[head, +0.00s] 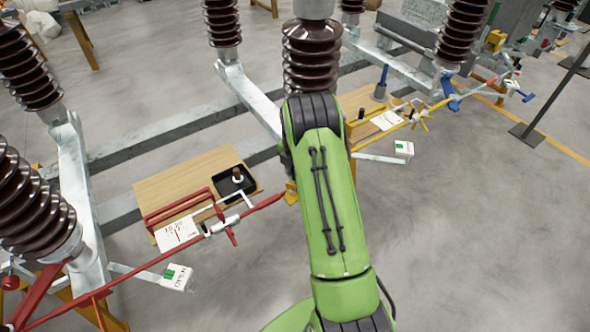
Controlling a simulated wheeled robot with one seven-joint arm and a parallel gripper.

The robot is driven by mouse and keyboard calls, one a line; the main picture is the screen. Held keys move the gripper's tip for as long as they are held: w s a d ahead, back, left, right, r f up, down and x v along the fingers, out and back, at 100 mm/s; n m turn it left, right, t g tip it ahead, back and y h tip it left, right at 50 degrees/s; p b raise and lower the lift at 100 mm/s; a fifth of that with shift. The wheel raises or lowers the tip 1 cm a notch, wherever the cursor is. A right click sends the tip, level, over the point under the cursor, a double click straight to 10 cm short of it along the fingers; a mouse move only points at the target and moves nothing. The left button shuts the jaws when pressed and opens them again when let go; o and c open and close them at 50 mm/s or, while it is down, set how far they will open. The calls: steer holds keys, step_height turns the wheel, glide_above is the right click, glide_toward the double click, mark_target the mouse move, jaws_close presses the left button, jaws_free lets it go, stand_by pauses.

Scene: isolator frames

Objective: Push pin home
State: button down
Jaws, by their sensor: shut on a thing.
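My green arm (328,200) reaches up the middle of the view and ends in a black joint; my gripper is hidden behind it. A small upright piece with a white base and a brown top (238,175) stands in a black tray (247,187) on the wooden board. I cannot tell whether it is the pin. A red rod (265,203) runs through a silver coupling (222,225) in front of the board, with red spokes beside it. No pin can be made out for certain in the linkage.
A wooden board (170,188) carries a red rail and a dial card (178,233). An OPEN sign (178,278) hangs at the lower left. Brown ribbed insulators (312,55) stand on grey beams. A yellow rod linkage (415,115) lies to the right. The floor at the lower right is clear.

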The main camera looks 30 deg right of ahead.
steer(key=shift+f, duration=0.15)
steer(key=c, duration=0.9)
jaws_free()
step_height(320, 180, up, 16)
steer(key=shift+f+p, duration=0.1)
steer(key=shift+p, duration=0.6)
